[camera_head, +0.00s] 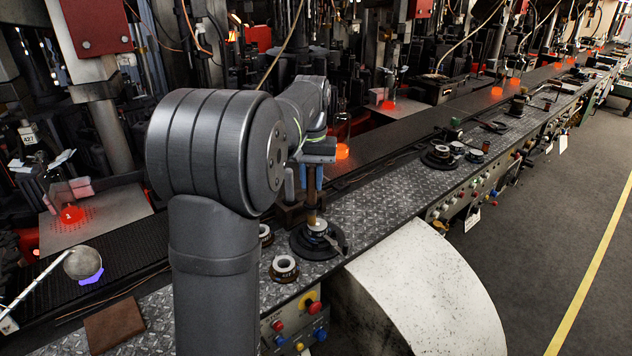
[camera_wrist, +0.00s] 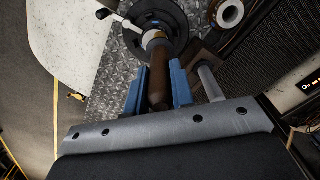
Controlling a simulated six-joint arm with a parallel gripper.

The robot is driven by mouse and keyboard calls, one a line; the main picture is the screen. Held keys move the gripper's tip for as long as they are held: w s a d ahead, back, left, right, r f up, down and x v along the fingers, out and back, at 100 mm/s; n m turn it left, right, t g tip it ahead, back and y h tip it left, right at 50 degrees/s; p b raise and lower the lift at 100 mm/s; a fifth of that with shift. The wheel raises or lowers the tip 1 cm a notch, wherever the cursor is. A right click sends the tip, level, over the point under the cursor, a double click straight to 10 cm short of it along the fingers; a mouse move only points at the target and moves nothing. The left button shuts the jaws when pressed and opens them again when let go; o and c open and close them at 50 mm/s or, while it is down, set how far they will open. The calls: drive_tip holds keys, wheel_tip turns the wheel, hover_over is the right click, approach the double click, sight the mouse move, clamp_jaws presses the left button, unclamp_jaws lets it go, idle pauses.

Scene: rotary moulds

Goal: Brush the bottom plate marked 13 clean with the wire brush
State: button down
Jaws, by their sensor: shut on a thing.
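My gripper (camera_head: 312,180) points down over the diamond-plate bench, its blue fingers shut around a brown wooden handle (camera_wrist: 158,88). This handle appears to be the wire brush's; its lower end is over a round black plate (camera_head: 303,251) with a pale ring in its middle. In the wrist view the black plate (camera_wrist: 176,22) lies beyond the brush end, with a light lever-like handle at its left. I cannot tell whether the bristles touch it. No number 13 is readable on any plate.
A pale ring piece (camera_head: 284,268) sits on the bench beside the black plate. A brown pad (camera_head: 113,326) lies at the front left. A button panel (camera_head: 296,325) and a large white curved guard (camera_head: 430,285) stand in front. Glowing orange pieces (camera_head: 342,151) sit behind.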

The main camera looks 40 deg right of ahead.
drive_tip(key=shift+a+r, duration=0.1)
drive_tip(key=shift+r, duration=3.35)
drive_tip(key=w+a+f+n, duration=0.2)
drive_tip(key=w+a+n, duration=0.1)
drive_tip(key=w+a, duration=0.7)
drive_tip(key=w+a+f+n, duration=0.2)
drive_tip(key=w+a+n, duration=0.1)
drive_tip(key=a, duration=1.4)
drive_tip(key=w+a+f+n, duration=0.2)
drive_tip(key=a+n, duration=0.1)
drive_tip(key=a, duration=1.4)
drive_tip(key=shift+w+f, duration=0.15)
drive_tip(key=shift+w, duration=0.25)
